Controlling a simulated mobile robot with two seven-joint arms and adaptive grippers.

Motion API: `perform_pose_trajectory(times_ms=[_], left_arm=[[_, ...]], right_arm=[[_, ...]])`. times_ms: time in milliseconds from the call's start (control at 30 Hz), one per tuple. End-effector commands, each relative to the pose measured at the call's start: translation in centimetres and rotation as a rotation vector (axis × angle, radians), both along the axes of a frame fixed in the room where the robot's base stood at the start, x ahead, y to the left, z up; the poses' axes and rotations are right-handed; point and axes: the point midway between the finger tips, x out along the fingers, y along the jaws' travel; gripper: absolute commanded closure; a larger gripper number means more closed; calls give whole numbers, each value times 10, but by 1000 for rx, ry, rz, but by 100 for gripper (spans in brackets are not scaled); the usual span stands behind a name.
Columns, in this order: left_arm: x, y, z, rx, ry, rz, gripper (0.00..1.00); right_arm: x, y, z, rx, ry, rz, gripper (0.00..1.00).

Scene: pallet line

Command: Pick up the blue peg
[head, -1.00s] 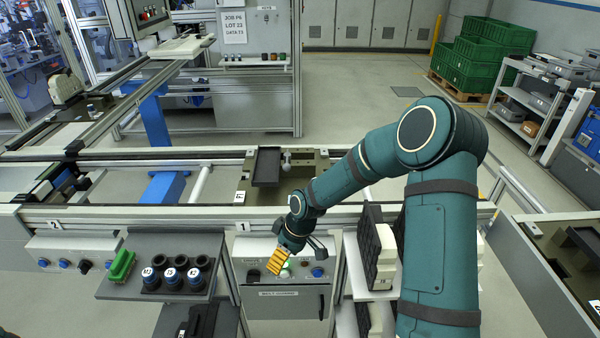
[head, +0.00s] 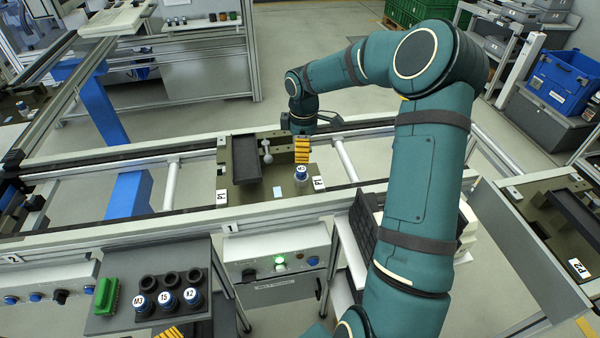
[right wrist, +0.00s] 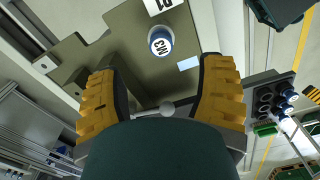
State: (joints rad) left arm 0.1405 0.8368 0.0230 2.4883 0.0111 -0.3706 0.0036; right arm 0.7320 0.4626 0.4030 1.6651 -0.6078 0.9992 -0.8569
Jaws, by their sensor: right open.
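A blue peg with a white labelled top (head: 302,173) stands upright on the olive pallet (head: 245,192) marked P1, near its right end. In the right wrist view the peg (right wrist: 160,41) shows beyond the fingertips, between their lines. My right gripper (head: 302,150) is open, behind the peg in the head view and apart from it. In the right wrist view the gripper (right wrist: 160,100) has two yellow ridged fingers spread wide, with nothing held. A yellow ridged tip (head: 168,333) at the bottom edge seems to be my left gripper; its jaws are cut off.
A grey ball knob (head: 266,158) and a black tray (head: 246,160) are on the pallet near the peg; the knob shows between my fingers. More blue-and-white pegs (head: 167,298) stand in a black holder on a side shelf, beside a green block (head: 105,297).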

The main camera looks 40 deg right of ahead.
Motion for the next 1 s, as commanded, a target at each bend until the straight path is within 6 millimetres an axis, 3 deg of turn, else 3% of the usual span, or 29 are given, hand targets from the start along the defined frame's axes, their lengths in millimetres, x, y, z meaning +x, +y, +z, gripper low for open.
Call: perform_pose_trajectory(times_ms=[100,367,700,1000], left_arm=[[0,0,-2,0,0,0,12],[0,0,-3,1,-1,0,12],[0,0,-6,1,0,0,12],[0,0,-6,1,0,0,12]], right_arm=[[0,1,-20,1,1,0,31],[0,1,-38,1,0,-1,31],[1,4,-82,1,0,-1,31],[1,4,-86,0,-1,-1,31]])
